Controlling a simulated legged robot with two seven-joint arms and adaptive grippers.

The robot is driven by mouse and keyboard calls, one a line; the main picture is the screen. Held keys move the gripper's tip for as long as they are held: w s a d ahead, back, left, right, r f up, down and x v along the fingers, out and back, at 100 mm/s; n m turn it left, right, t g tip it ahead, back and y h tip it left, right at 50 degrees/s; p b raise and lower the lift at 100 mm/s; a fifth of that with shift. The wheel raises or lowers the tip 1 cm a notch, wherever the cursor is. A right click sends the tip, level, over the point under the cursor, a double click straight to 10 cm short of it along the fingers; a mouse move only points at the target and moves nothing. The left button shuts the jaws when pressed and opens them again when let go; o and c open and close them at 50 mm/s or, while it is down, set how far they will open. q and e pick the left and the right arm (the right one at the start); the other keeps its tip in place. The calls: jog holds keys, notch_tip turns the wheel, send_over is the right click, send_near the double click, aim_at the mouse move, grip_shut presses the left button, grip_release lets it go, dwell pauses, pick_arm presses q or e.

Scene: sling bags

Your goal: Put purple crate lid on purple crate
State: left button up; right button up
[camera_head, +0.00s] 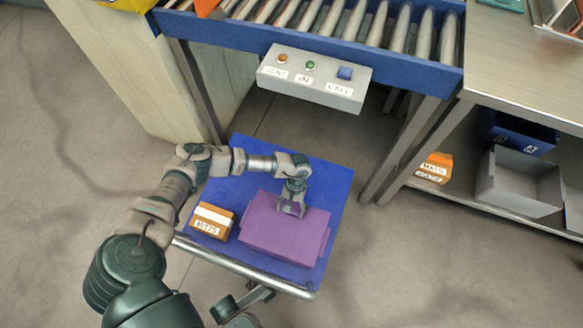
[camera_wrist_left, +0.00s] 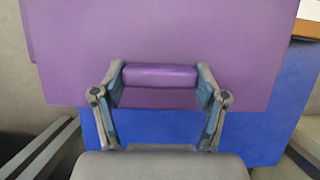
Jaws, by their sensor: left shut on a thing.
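The purple crate lid (camera_head: 272,222) is a flat purple panel over the blue cart top, and it fills much of the left wrist view (camera_wrist_left: 240,40). My left gripper (camera_head: 291,208) is shut on the lid's raised handle (camera_wrist_left: 160,76), with one finger at each end of it. A second purple edge, seemingly the purple crate (camera_head: 325,243), shows past the lid's right side. The lid covers most of the crate and looks slightly turned against it. I cannot tell whether the lid touches the crate's rim. My right gripper is not in view.
The blue cart top (camera_head: 322,180) has a metal front rail. An orange labelled box (camera_head: 213,220) stands left of the lid. Behind are a roller conveyor (camera_head: 330,30) and a grey button box (camera_head: 314,78). A steel table (camera_head: 515,60) with a shelf stands right.

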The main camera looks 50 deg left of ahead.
pick_arm(q)
jog(key=shift+d+f, duration=0.1)
jog(key=o, duration=1.3)
jog(key=v, duration=1.1)
jog(key=shift+w+r, duration=0.2)
jog(key=shift+r, duration=0.15)
